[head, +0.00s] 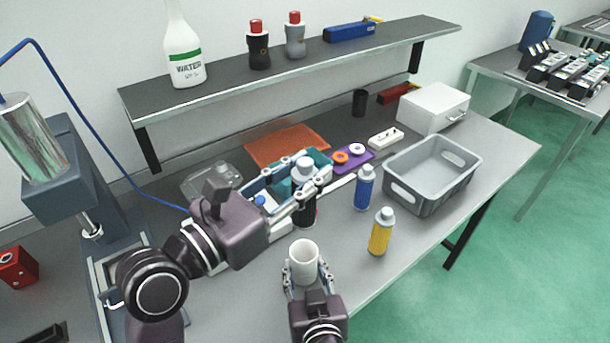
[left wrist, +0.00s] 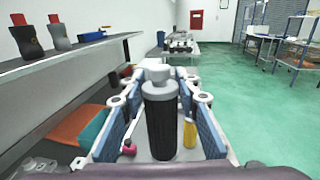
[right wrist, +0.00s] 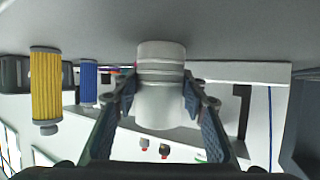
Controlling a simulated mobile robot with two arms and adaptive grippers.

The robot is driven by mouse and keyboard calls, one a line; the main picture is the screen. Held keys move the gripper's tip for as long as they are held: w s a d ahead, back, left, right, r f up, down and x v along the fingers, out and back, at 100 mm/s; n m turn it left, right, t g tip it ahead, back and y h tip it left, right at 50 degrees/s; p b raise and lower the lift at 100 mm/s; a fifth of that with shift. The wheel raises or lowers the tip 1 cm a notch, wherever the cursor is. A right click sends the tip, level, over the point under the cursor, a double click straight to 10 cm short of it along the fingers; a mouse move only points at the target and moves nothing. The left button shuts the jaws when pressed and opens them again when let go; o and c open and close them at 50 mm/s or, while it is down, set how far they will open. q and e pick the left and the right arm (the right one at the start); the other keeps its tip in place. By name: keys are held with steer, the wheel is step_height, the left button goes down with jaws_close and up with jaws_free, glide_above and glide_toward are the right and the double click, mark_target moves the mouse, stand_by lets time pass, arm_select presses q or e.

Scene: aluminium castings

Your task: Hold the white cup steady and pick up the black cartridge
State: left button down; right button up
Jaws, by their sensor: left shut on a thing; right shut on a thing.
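The black cartridge (head: 308,214) has a pale grey cap and stands upright, partly hidden behind my left fingers in the head view. My left gripper (head: 304,180) is shut on it near the top; it also shows between the blue finger pads in the left wrist view (left wrist: 160,122). I cannot tell whether its base touches the bench. The white cup (head: 305,258) stands upright in front of the cartridge. My right gripper (head: 304,274) is shut on the cup's sides. The cup also fills the middle of the right wrist view (right wrist: 160,98).
A blue cartridge (head: 365,188) and a yellow cartridge (head: 380,232) stand to the right. A grey bin (head: 432,197) lies beyond them, near a white box (head: 433,108). An orange mat (head: 287,146) lies at the back under a shelf (head: 290,66). A press (head: 62,165) is at left.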

steer(key=o, duration=1.3)
steer(key=shift+c, duration=0.2)
steer(key=shift+v, duration=3.8)
arm_select(q)
steer(key=shift+f, duration=0.1)
arm_select(e)
steer(key=shift+f, duration=0.1)
